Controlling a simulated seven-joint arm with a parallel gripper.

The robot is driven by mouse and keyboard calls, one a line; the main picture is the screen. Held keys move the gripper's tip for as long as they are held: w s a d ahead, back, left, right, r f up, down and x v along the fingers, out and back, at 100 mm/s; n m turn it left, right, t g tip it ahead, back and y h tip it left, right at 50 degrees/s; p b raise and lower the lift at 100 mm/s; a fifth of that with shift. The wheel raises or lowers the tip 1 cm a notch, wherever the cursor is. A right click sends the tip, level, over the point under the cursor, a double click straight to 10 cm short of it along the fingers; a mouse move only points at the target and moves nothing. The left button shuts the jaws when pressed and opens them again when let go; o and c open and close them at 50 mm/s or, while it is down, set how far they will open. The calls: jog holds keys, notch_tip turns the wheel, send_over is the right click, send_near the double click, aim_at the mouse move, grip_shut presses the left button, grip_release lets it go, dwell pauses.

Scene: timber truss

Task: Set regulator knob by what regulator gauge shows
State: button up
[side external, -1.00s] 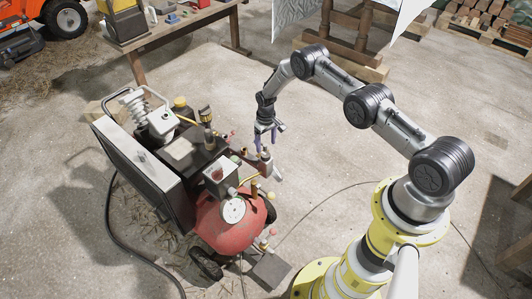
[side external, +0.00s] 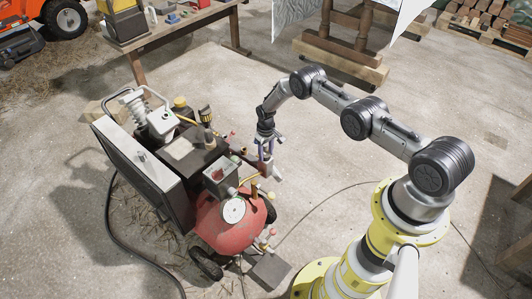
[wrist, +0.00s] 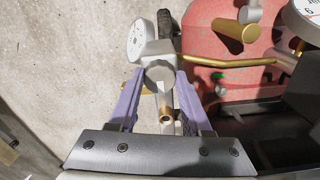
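The regulator knob (wrist: 159,74) is a grey rounded piece in the middle of the wrist view, with a brass fitting below it. The regulator gauge (wrist: 138,36) is a small white dial just beyond the knob, seen at a slant; its needle is too small to read. My gripper (wrist: 160,80) has its two purple fingers on either side of the knob, with narrow gaps showing, so it looks open around it. In the side view my gripper (side external: 266,158) points down at the regulator at the compressor's right side; the fingers partly hide the knob there.
The red compressor tank (side external: 228,228) carries a larger white gauge (side external: 234,210), which also shows in the wrist view's corner (wrist: 308,12). Brass pipes (wrist: 230,61) run right of the knob. Concrete floor (wrist: 50,65) lies clear on the left.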

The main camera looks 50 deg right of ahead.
grip_shut()
jog(key=shift+m, duration=0.3)
jog(key=m, duration=0.4)
jog(key=shift+m, duration=2.4)
jog(key=shift+w, duration=0.1)
jog(key=o, duration=0.6)
grip_release()
jog(key=shift+a+r, duration=0.1)
jog(key=shift+r, duration=0.05)
